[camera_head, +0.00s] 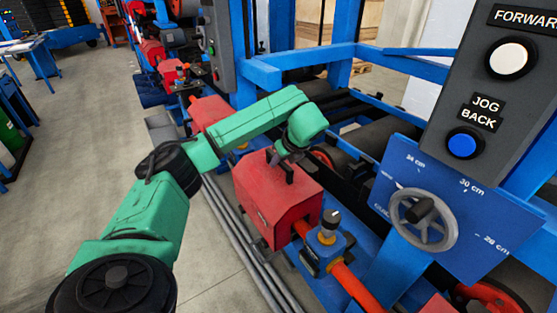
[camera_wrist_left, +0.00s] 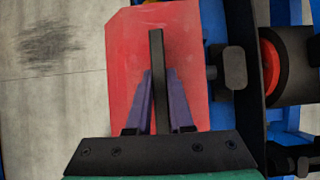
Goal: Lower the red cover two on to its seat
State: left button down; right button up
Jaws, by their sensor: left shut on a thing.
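The red cover two (camera_head: 262,203) is a box-like red guard with sloped upper faces, in the middle of the head view over the line of the orange-red shaft (camera_head: 352,288). My left gripper (camera_head: 281,165) is above it, at the black handle on its top. In the left wrist view the two purple fingers of the left gripper (camera_wrist_left: 158,85) are shut on the black handle (camera_wrist_left: 156,55) of the red cover (camera_wrist_left: 190,50). The cover's underside and seat are hidden, so I cannot tell whether it touches the seat. My right gripper is not in view.
A blue block with a black knob (camera_head: 328,243) stands close in front of the cover. A grey handwheel (camera_head: 425,220) and a control box (camera_head: 497,75) are at the right. Another red cover (camera_head: 209,114) is farther back. The floor (camera_head: 100,120) at left is open.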

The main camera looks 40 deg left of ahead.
aim_at(284, 163)
pick_arm(q)
jog(key=shift+f, duration=0.25)
dwell(0.8)
jog(key=c, duration=0.7)
grip_release()
jog(key=shift+d+f+b, duration=0.1)
jog(key=shift+b, duration=0.2)
jog(key=shift+s+d+r, duration=0.1)
jog(key=shift+d+r, duration=0.15)
jog(key=shift+r, duration=0.2)
jog(key=v, duration=0.3)
jog(key=shift+d+r+b, duration=0.2)
jog(key=shift+r+b, duration=0.05)
jog(key=shift+b, duration=0.15)
jog(key=p+v, duration=0.5)
jog(key=v, duration=0.5)
jog(key=shift+s, duration=0.15)
jog(key=shift+a, duration=0.1)
